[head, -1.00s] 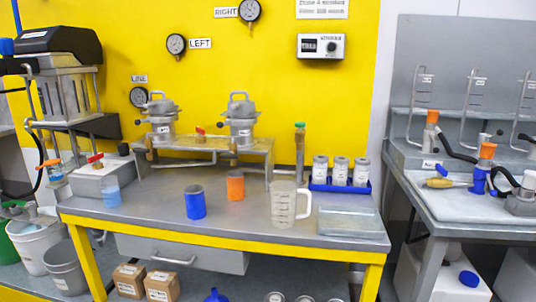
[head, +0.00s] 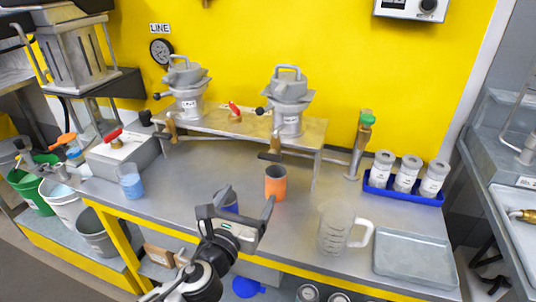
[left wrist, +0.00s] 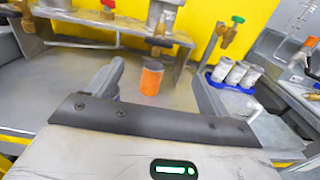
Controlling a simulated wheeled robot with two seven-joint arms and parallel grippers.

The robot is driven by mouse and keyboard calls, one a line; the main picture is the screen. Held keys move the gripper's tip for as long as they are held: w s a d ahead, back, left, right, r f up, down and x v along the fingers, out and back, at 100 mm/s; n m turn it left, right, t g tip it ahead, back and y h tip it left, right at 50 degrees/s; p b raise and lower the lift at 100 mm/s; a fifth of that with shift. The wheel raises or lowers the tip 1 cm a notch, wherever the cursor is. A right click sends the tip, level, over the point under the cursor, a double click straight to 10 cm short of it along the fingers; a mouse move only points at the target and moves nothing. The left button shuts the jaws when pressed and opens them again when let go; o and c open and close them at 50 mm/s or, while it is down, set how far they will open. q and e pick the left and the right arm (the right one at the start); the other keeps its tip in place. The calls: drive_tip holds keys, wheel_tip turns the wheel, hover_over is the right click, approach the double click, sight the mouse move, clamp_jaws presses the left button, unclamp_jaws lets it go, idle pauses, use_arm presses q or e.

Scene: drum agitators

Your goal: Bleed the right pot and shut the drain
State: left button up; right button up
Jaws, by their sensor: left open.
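The right pot (head: 290,118), grey with a clamped lid and top handle, stands on the raised metal shelf (head: 318,140). A brass drain valve (head: 271,155) hangs below it; the valve also shows in the left wrist view (left wrist: 157,43). An orange cup (head: 275,186) stands on the bench below and in front of the valve. It shows between my fingers, beyond them, in the left wrist view (left wrist: 152,80). My left gripper (head: 246,204) is open and empty, in front of the orange cup. It partly hides a blue cup (head: 229,203). My right gripper is out of view.
The left pot (head: 187,105) stands on the same shelf, with a red-handled valve (head: 234,114) between the pots. A clear jug (head: 335,232), a shallow tray (head: 413,259) and a blue rack of jars (head: 404,190) occupy the right. A green-topped valve (head: 365,122) stands beside the shelf.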

sight(269, 158)
use_arm(q)
drive_tip(key=b+x, duration=0.1)
drive_tip(key=x, duration=1.2)
drive_tip(key=shift+w+f, duration=0.15)
drive_tip(key=shift+w, duration=0.05)
drive_tip(key=shift+w+d+b, duration=0.2)
drive_tip(key=shift+w+b, duration=0.15)
drive_tip(key=shift+w, duration=0.25)
drive_tip(key=c, duration=1)
